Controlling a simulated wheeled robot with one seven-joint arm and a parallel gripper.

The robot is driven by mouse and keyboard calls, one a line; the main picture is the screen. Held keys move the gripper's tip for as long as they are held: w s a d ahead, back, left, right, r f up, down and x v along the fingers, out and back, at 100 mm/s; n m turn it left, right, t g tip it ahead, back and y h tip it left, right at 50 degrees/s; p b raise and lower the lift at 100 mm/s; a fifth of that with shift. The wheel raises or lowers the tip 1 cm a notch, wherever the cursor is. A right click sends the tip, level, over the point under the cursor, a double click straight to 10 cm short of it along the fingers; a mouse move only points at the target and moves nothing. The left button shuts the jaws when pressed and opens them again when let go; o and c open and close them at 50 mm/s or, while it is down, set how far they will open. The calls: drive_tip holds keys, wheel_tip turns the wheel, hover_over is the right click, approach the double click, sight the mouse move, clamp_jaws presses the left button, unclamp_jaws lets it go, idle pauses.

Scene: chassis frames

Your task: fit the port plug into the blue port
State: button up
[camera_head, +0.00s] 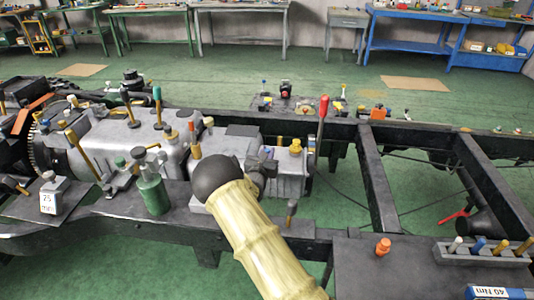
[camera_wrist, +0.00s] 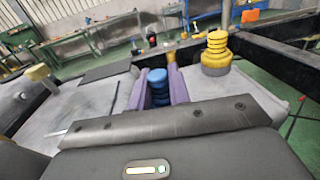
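My gripper (camera_wrist: 159,86) has two purple fingers. In the wrist view, they stand close on both sides of a blue ribbed plug (camera_wrist: 157,84) and appear shut on it. The plug is upright; its lower end is hidden behind the dark gripper body, so I cannot tell whether it sits in a port. No separate blue port can be made out. In the head view, my gripper (camera_head: 264,170) is over the grey gearbox housing (camera_head: 290,182), and my arm hides most of what it holds.
A yellow ribbed plug (camera_wrist: 216,54) stands on the housing right of my fingers; it also shows in the head view (camera_head: 295,146). A red-topped lever (camera_head: 321,120) rises beyond it. A green bottle (camera_head: 152,188) stands at the left. A grey rack (camera_head: 483,252) holds several coloured pieces at the right.

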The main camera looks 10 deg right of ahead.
drive_tip(key=o, duration=0.4)
drive_tip(key=shift+r, duration=0.15)
drive_tip(key=v, duration=1.2)
idle(0.4)
